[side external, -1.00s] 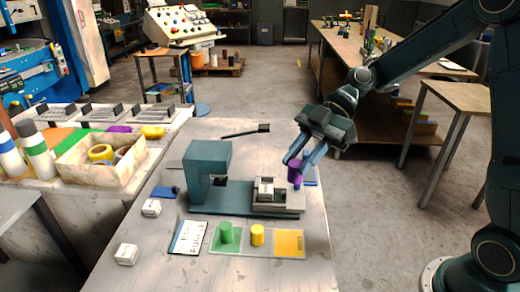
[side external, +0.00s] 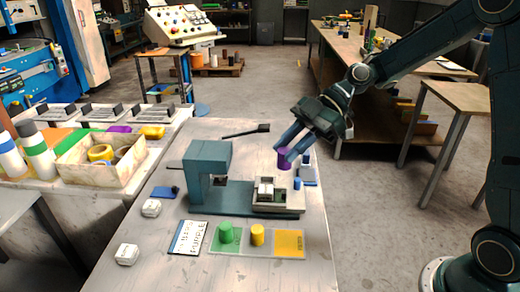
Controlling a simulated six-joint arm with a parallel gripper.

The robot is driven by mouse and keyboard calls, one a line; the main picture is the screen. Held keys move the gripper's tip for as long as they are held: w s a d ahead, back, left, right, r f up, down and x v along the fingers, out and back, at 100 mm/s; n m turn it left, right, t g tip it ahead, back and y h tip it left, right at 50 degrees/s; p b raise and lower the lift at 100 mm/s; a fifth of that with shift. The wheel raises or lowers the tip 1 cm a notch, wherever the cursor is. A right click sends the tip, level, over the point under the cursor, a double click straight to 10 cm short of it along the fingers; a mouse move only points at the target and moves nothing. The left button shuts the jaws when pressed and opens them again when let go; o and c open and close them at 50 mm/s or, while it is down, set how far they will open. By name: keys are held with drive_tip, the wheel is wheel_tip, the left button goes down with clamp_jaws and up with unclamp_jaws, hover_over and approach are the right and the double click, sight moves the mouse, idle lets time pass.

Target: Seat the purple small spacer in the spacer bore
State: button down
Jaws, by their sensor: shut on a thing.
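My gripper (side external: 287,149) is shut on the purple small spacer (side external: 283,159), a short purple cylinder. It holds the spacer up, slightly tilted, behind and above the pale block on the teal press (side external: 204,180). The pale block (side external: 283,196) sits at the right end of the press base and carries a small light-coloured fixture (side external: 265,187) with dark openings. I cannot tell which opening is the spacer bore. The spacer appears apart from the block.
A blue cylinder (side external: 297,184) stands at the block's right, near a blue-grey pad (side external: 308,175). Green (side external: 226,232) and yellow (side external: 257,235) cylinders stand on coloured pads in front. A printed card (side external: 188,237), white blocks (side external: 126,254) and a dark brush-like tool (side external: 246,131) lie around the press.

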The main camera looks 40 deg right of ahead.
drive_tip(key=w+d+r+m+t+h, duration=0.3)
drive_tip(key=w+d+m+t, duration=0.35)
drive_tip(key=w, duration=0.55)
hover_over(279, 192)
drive_tip(key=w, duration=0.4)
drive_tip(key=shift+g, duration=0.35)
drive_tip(key=f, duration=1.6)
drive_tip(key=shift+s+d+f, duration=0.15)
drive_tip(key=shift+d, duration=0.1)
drive_tip(key=shift+f, duration=0.1)
drive_tip(key=shift+f, duration=1.8)
drive_tip(key=shift+f, duration=0.1)
drive_tip(key=c, duration=1.4)
unclamp_jaws()
